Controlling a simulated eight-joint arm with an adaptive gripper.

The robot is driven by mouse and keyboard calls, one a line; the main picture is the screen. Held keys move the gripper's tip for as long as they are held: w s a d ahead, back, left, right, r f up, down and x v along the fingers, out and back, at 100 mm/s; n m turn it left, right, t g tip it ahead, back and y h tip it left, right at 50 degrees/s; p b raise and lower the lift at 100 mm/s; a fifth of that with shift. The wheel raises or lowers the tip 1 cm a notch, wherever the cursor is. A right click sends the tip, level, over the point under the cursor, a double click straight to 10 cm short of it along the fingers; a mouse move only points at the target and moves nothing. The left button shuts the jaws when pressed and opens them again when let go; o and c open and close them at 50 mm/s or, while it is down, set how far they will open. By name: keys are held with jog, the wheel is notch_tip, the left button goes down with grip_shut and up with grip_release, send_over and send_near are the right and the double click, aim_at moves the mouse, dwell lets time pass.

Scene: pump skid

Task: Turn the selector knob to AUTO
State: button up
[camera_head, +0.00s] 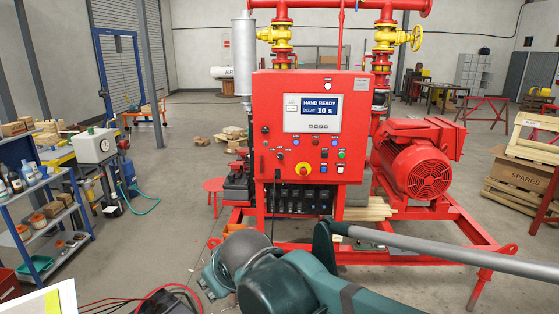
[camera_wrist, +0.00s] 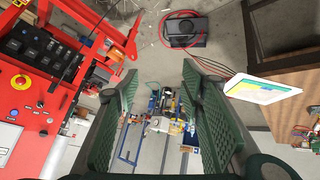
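The red control panel (camera_head: 262,100) stands in the middle of the head view. Its screen (camera_head: 312,113) reads "HAND READY" and "DELAY 10 s". Several small knobs, lamps and buttons sit below and beside the screen. A small dark knob (camera_head: 265,129) shows at the panel's left edge; I cannot tell whether it is the selector knob, and its pointer is too small to read. In the wrist view the panel (camera_wrist: 25,150) shows only in part, turned sideways at the left. My gripper (camera_wrist: 160,75) is open and empty, to the side of the panel, and touches nothing.
A yellow emergency-stop button with a red centre (camera_head: 303,169) sits low on the panel. Black breakers (camera_head: 318,195) lie below it. A red motor (camera_head: 415,160) stands at right. A blue shelf cart (camera_head: 40,225) stands at left. The floor between cart and skid is largely clear.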

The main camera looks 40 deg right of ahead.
jog(key=w+d+r+n+t+h, duration=0.1)
jog(key=w+d+r+n+h, duration=0.15)
jog(key=w+d, duration=0.7)
jog(key=w+d+r+n+t+h, duration=0.1)
jog(key=w+d+r+n+h, duration=0.2)
jog(key=w+d, duration=0.65)
jog(key=w+d+r+n+t+h, duration=0.1)
jog(key=w+d+r+n+h, duration=0.1)
jog(key=w+d+r, duration=0.65)
jog(key=w+d+f+n+h, duration=0.1)
jog(key=w+d+f+n, duration=0.15)
jog(key=d, duration=0.45)
jog(key=w+d+f+n+h, duration=0.2)
jog(key=w+d, duration=0.2)
jog(key=d, duration=0.4)
jog(key=n+t, duration=0.2)
jog(key=n, duration=0.3)
send_near(280, 158)
jog(key=w, duration=0.1)
jog(key=shift+w+d+f+n+h+p, duration=0.15)
jog(key=shift+w+d+n+h+p, duration=0.1)
jog(key=shift+d+n+p, duration=0.2)
jog(key=shift+x, duration=3.9)
jog(key=c, duration=0.9)
